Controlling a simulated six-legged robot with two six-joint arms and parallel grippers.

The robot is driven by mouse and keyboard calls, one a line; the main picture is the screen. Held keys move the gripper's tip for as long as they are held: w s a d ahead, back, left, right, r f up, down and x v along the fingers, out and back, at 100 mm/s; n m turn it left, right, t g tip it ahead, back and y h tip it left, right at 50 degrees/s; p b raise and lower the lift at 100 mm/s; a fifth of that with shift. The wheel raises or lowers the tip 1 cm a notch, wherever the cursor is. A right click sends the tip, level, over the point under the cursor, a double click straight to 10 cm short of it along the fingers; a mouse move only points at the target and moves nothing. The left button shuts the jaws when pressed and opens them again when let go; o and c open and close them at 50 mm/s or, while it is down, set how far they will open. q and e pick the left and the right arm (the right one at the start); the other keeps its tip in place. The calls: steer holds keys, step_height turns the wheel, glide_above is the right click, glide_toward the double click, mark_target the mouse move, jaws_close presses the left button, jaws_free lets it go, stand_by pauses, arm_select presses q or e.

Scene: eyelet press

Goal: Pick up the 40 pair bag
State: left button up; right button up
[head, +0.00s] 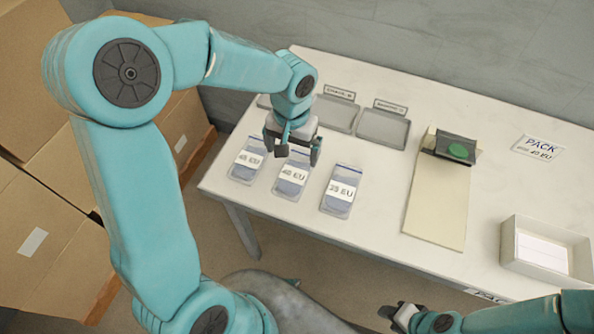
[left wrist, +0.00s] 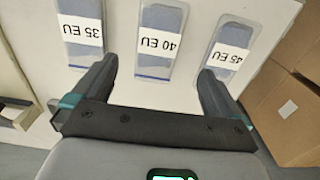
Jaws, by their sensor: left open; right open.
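The bag labelled 40 EU (head: 291,182) lies flat on the white table, between the bag labelled 45 EU (head: 247,163) and the bag labelled 35 EU (head: 340,192). My left gripper (head: 293,150) is open and empty above the far end of the 40 bag. In the left wrist view the 40 bag (left wrist: 161,42) lies ahead, between the lines of the two open fingers (left wrist: 158,82). The 35 bag (left wrist: 80,32) and the 45 bag (left wrist: 230,50) lie to either side. My right gripper (head: 392,312) is open at the lower edge, away from the bags.
Grey trays (head: 384,128) stand behind the bags. A cream board (head: 436,205) with a dark device (head: 456,148) lies to the right. Cardboard boxes (head: 45,225) stand at left.

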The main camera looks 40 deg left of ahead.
mark_target(294, 175)
arm_select(q)
steer(key=f, duration=0.3)
steer(key=shift+s+d+f, duration=0.1)
steer(key=shift+s+f, duration=0.1)
steer(key=shift+f, duration=0.2)
steer(key=shift+w+f, duration=0.1)
steer(key=shift+f, duration=2.65)
steer(key=shift+d, duration=0.1)
steer(key=c, duration=1)
steer(key=shift+r, duration=0.1)
steer(key=shift+c, duration=0.2)
